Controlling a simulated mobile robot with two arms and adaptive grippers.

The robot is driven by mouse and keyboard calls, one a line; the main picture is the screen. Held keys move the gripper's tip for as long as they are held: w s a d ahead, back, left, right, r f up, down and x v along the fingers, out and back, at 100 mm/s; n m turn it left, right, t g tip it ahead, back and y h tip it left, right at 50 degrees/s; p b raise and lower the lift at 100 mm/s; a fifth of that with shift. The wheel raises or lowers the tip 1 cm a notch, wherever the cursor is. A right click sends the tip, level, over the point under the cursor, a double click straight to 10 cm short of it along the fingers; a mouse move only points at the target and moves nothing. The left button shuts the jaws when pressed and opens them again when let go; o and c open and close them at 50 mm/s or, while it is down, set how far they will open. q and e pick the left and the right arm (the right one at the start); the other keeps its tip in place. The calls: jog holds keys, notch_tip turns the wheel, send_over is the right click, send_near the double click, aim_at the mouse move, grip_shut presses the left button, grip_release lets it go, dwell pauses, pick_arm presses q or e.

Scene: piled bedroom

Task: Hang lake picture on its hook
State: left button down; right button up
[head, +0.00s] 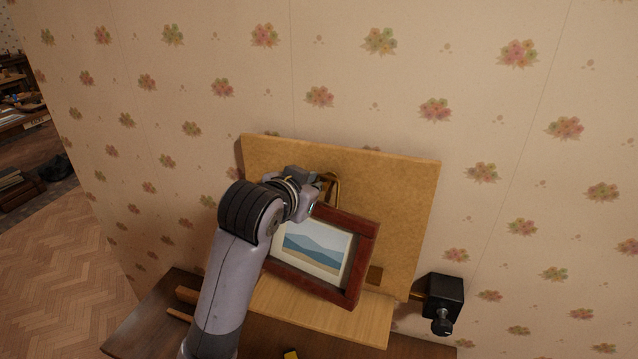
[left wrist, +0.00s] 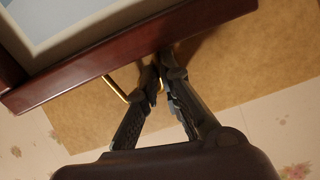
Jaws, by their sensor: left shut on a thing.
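The lake picture (head: 318,247), with blue hills and sand in a red-brown frame, is in front of a tan board (head: 405,190), tilted with its right side lower. My left gripper (head: 312,197) is at its upper edge; in the left wrist view the fingers (left wrist: 163,72) are closed together at the frame edge (left wrist: 130,52). A thin brass loop (head: 336,186) stands out above the frame beside the gripper and shows in the left wrist view (left wrist: 116,88). I cannot tell whether it belongs to the picture or the board. My right gripper is out of view.
A light wood ledge (head: 335,315) lies below the board, above a dark wooden top (head: 150,312). A black clamp-like block with a knob (head: 443,300) is at the board's lower right. A small yellow thing (head: 290,354) shows at the bottom. Flowered wall (head: 440,60) is bare above.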

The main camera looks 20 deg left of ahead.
pick_arm(q)
jog(key=shift+r, duration=0.1)
jog(key=c, duration=1.7)
grip_release()
jog(key=shift+a, duration=0.15)
jog(key=shift+s, duration=0.1)
jog(key=shift+f, duration=0.2)
jog(key=shift+s, duration=0.1)
jog(key=v, duration=0.7)
jog(key=shift+s+a+r, duration=0.1)
jog(key=shift+r, duration=0.1)
